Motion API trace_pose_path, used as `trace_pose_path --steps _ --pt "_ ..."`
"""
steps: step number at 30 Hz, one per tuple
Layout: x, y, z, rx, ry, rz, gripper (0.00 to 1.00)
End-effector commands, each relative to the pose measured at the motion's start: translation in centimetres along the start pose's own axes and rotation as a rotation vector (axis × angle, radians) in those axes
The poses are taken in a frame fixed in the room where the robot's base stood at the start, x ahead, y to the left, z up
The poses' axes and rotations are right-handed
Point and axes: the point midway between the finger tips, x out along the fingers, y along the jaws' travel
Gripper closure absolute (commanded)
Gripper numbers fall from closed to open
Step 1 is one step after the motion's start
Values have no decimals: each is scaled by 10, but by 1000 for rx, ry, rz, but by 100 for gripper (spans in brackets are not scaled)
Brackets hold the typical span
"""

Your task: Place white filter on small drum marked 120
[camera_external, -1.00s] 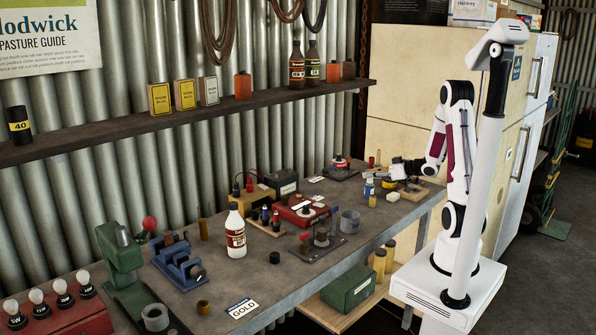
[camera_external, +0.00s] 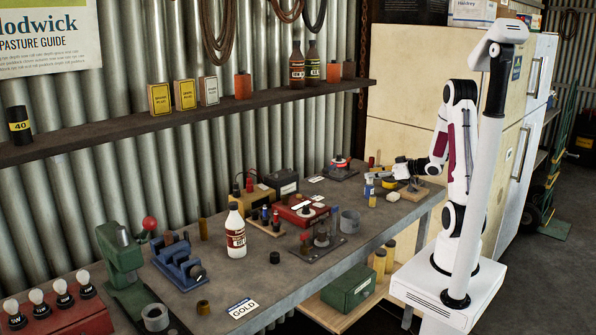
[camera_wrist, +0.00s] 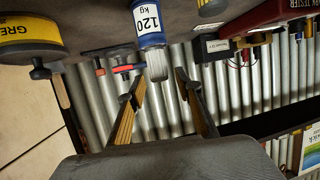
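A small drum marked 120 (camera_wrist: 149,22), with a blue and white label, stands on the bench; in the external view it is a small blue and white shape (camera_external: 369,187). A pale ribbed piece (camera_wrist: 158,66), which looks like the white filter, sits at the drum's top end in the wrist view and appears to touch it. My gripper (camera_wrist: 160,82) is open; its two fingers are spread on either side of the pale piece, with gaps visible to both. In the external view my gripper (camera_external: 400,171) is just right of the drum, its fingers too small to read.
A dark tin with a yellow label (camera_wrist: 28,42) is left of the drum in the wrist view. A red tester box (camera_external: 299,211) is further left. The wall shelf (camera_external: 190,117) runs behind the bench.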

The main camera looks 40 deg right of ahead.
Motion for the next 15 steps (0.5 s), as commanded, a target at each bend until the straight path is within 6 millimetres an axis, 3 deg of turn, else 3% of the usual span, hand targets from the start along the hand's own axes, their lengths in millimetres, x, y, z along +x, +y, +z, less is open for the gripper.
trace_pose_path --steps 15 --pt "-56 1 0 1 0 3 65"
